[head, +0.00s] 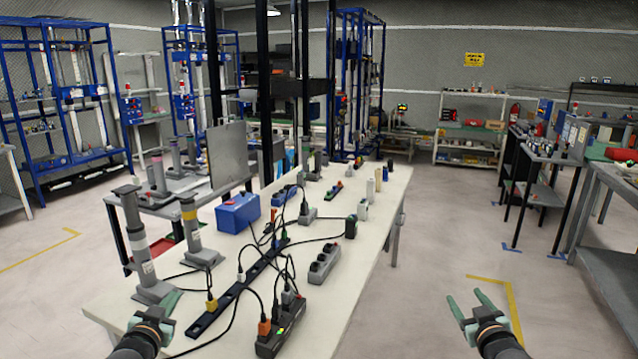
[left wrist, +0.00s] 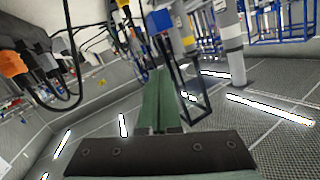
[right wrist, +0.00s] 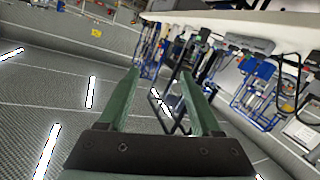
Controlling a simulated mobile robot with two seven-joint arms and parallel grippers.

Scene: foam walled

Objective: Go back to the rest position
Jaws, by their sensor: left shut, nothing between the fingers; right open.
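My left gripper (head: 165,303) is low at the left in the head view, over or beside the near left corner of the white table (head: 330,290). Its green fingers are closed together and empty, as the left wrist view (left wrist: 158,100) also shows. My right gripper (head: 476,302) is at the lower right of the head view, over open floor to the right of the table. Its green fingers are spread apart, and nothing is between them in the right wrist view (right wrist: 160,100).
The table holds a long blue power strip (head: 238,286), cables, a black power strip (head: 280,325), a grey socket block (head: 324,263), a blue box (head: 238,212) and grey posts (head: 146,250). Free floor (head: 440,240) lies right of the table; a grey workbench (head: 610,220) stands further right.

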